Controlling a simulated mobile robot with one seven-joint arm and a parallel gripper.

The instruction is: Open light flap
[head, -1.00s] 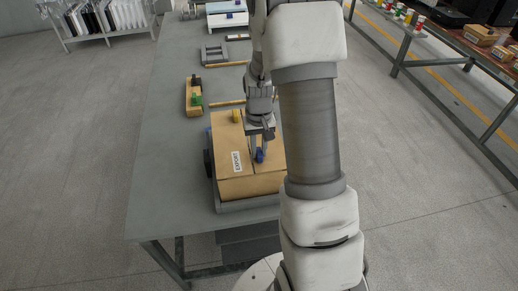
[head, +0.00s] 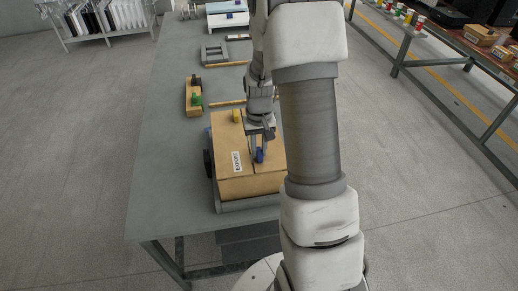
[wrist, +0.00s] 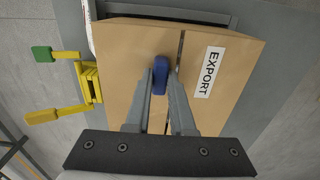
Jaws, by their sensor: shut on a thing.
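A brown cardboard box (head: 228,186) stands near the front of the grey bench, its top looking closed, with a dark seam between two flaps. The left flap in the head view has a white EXPORT label (head: 238,161), which also shows in the wrist view (wrist: 208,72). A blue knob (head: 260,156) stands beside the seam on the plain flap (wrist: 137,55). My gripper (wrist: 160,84) is shut on the blue knob (wrist: 160,72) from above. My arm hides the box's right side in the head view.
A yellow piece (head: 236,116) shows at the box's far end. Yellow clamp parts (wrist: 88,82) with a green-tipped lever (wrist: 41,53) sit beside the box in the wrist view. The bench's left side (head: 165,170) is clear.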

